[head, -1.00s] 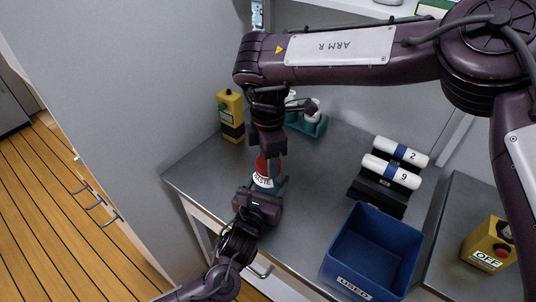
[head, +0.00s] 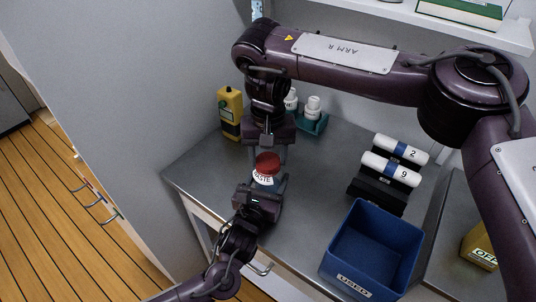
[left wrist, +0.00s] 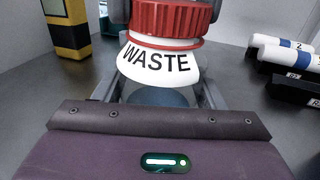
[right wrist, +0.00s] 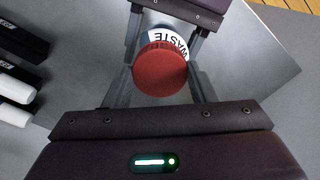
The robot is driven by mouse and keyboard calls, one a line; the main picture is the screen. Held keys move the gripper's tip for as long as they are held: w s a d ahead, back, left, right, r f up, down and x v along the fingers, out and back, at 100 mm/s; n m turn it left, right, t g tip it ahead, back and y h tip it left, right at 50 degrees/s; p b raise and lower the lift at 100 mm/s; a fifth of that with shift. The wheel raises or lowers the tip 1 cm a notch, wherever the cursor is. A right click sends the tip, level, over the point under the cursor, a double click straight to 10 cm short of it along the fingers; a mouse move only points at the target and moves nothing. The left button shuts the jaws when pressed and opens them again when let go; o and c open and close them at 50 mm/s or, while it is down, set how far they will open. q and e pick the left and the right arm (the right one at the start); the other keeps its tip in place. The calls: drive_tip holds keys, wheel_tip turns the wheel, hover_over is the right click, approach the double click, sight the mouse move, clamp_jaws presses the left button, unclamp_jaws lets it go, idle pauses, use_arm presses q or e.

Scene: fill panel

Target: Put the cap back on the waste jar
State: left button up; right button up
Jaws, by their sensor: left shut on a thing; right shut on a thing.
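The waste jar (head: 263,180) has a white label reading WASTE, and its blue-grey body is partly hidden. My left gripper (head: 266,190) is shut on the jar, its fingers on either side of the body in the left wrist view. The red ribbed cap (right wrist: 160,70) is at the top of the jar; it also shows in the left wrist view (left wrist: 172,17), just above a thin red ring and the label. My right gripper (right wrist: 163,80) is shut on the cap, fingers on both sides. Whether the cap is fully seated I cannot tell.
A yellow and black bottle (head: 230,112) and a teal holder (head: 314,124) with white-capped bottles stand at the back. A black rack with white cylinders (head: 390,170) and a blue USED bin (head: 345,250) are to the right. The bench's left edge is close to the jar.

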drive_tip(key=shift+m, duration=1.1)
drive_tip(key=o, duration=0.9)
drive_tip(key=shift+r, duration=2.25)
drive_tip(key=shift+c, duration=0.2)
